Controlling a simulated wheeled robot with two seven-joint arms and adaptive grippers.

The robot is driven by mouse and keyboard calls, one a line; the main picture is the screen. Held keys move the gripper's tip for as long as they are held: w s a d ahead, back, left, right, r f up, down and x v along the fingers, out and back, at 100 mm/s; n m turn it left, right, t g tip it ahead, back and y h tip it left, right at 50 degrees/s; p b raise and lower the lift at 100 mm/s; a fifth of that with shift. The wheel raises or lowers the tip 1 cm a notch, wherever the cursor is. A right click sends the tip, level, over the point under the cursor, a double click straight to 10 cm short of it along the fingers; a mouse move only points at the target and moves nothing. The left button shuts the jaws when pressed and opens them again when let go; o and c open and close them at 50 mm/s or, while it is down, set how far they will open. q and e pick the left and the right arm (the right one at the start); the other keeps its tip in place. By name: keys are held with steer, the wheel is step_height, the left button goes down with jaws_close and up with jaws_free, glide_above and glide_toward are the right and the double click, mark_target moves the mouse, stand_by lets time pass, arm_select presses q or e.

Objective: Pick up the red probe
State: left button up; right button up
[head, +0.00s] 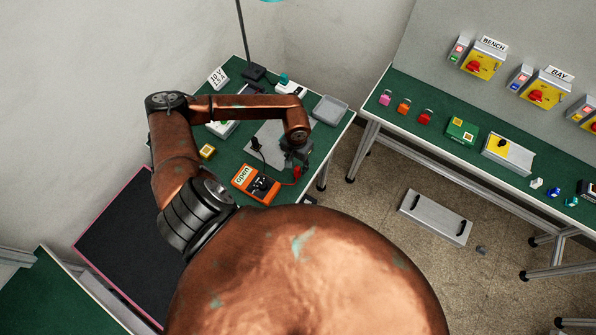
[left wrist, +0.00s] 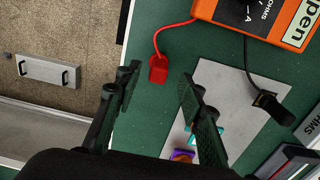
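The red probe (left wrist: 158,70) lies on the green bench top, its red lead running to the orange meter (left wrist: 225,12). It also shows in the head view (head: 297,171), just below my left gripper (head: 296,154). In the left wrist view my left gripper (left wrist: 160,79) is open and empty. Its two fingers are apart, and the red probe appears between and slightly beyond their tips. I cannot tell how high the fingers are above the bench. My right gripper is in neither view.
A black probe (left wrist: 270,102) lies over a light grey plate (left wrist: 228,78) beside the red probe. Small coloured parts sit on the plate near my right-hand finger. A grey tray (head: 330,110) stands at the bench's right edge. A second bench (head: 440,145) stands across a floor gap.

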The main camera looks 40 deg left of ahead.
mark_target(297, 168)
arm_select(q)
step_height(297, 168, down, 2)
steer(key=shift+d+f, duration=0.1)
steer(key=shift+d, duration=0.05)
steer(key=shift+f, duration=0.4)
steer(key=shift+c, duration=0.2)
steer(key=c, duration=0.5)
jaws_close()
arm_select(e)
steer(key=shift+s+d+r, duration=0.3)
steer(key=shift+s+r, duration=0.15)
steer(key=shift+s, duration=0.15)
